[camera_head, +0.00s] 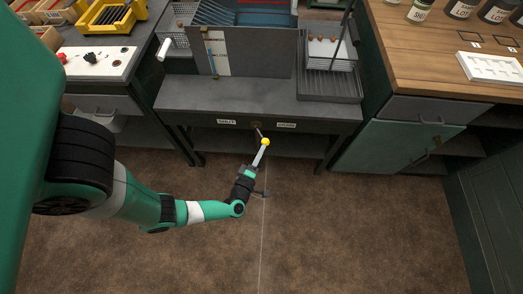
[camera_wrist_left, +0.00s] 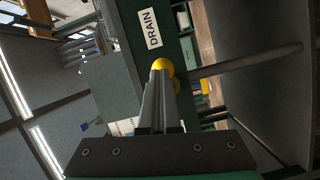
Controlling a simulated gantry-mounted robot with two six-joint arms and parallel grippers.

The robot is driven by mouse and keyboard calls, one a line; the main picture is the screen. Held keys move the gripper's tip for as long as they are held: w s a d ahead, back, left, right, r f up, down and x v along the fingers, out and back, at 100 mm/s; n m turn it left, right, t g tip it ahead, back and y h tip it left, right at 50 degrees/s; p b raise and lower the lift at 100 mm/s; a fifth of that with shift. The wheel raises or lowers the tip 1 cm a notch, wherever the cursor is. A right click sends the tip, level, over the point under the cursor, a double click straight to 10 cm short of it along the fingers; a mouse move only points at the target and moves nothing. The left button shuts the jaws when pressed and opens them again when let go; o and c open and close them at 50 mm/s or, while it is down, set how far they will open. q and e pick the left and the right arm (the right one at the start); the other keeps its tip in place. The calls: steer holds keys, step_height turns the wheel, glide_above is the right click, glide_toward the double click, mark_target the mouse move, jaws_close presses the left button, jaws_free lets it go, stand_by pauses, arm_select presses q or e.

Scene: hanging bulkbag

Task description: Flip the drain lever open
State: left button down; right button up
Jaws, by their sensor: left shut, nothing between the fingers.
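In the left wrist view the knob (camera_wrist_left: 162,64) shows just past the shut fingertips (camera_wrist_left: 158,72), with the DRAIN label (camera_wrist_left: 153,29) beyond. My right gripper is not in view.
A wood-topped counter (camera_head: 425,62) with jars stands right. A table with a yellow tray (camera_head: 104,20) stands left. The brown floor (camera_head: 345,225) in front is clear.

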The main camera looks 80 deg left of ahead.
arm_select(q)
steer(key=shift+w+d, duration=0.1)
steer(key=shift+w, duration=0.15)
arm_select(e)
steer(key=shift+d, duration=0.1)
arm_select(q)
steer(key=shift+r, duration=0.1)
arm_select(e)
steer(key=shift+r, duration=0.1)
arm_select(q)
steer(key=s+d+r+p, duration=0.1)
steer(key=d+p, duration=0.1)
steer(key=d, duration=0.9)
steer(key=shift+s+d, duration=0.2)
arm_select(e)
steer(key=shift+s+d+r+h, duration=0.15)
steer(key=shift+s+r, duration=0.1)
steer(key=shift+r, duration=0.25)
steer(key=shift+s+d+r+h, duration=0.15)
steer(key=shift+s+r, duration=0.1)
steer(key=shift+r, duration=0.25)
